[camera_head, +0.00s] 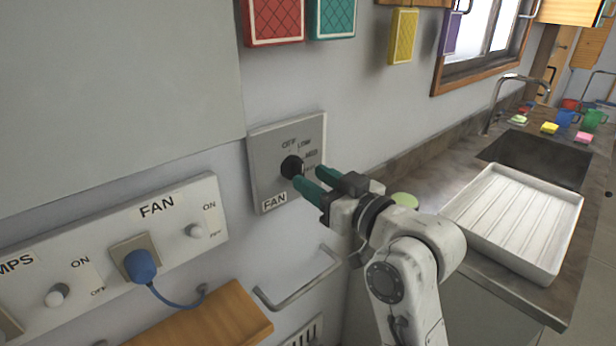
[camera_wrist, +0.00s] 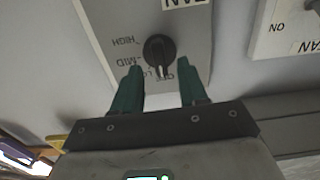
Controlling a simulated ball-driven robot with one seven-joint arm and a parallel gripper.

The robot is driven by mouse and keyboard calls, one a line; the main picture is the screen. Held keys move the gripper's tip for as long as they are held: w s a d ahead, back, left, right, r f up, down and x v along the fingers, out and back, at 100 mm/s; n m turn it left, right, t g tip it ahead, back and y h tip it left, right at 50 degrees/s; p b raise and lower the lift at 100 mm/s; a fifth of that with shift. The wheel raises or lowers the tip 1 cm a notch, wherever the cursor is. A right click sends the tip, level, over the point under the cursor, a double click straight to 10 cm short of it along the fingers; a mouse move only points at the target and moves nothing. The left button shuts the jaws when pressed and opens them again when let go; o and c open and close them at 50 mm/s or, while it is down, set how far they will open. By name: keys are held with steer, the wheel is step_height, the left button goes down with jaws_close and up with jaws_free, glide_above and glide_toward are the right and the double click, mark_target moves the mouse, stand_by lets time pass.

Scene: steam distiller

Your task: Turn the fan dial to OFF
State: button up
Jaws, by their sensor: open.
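The fan dial (camera_head: 292,166) is a round black knob on a grey wall plate (camera_head: 262,185) labelled FAN, with OFF, LOW and MID marked above and right of it. In the wrist view the dial (camera_wrist: 158,48) appears upside down; its white pointer mark seems to lie near LOW, close to OFF, though the labels are partly hidden. My gripper (camera_head: 309,181) has two green fingers and is just in front of the plate, to the lower right of the dial. In the wrist view my gripper (camera_wrist: 159,76) is open, its fingers apart and empty, pointing toward the dial.
A white panel (camera_head: 120,240) with a second FAN switch and a blue plug (camera_head: 140,265) is at the lower left. A metal handle bar (camera_head: 300,285) lies below the plate. A white tray (camera_head: 520,220) and sink (camera_head: 540,155) are on the right counter.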

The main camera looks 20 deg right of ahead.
steer(key=v, duration=0.8)
steer(key=shift+b, duration=0.35)
steer(key=s+d+f+m+g+h+p, duration=0.15)
steer(key=s+f+g, duration=0.3)
steer(key=f, duration=0.65)
steer(key=s+f+m+g+h, duration=0.15)
steer(key=s+f+g, duration=0.3)
steer(key=f, duration=0.75)
steer(key=s+d+f+g+h, duration=0.1)
steer(key=s+f+g, duration=0.2)
steer(key=s+f, duration=0.3)
steer(key=s+d+f+m+g+h+p, duration=0.1)
steer(key=s+f+g, duration=0.3)
steer(key=s, duration=0.9)
step_height(320, 180, down, 2)
steer(key=shift+d+f+h, duration=0.1)
steer(key=shift+d+h, duration=0.3)
steer(key=shift+d, duration=0.05)
steer(key=shift+o, duration=0.3)
steer(key=shift+w, duration=0.1)
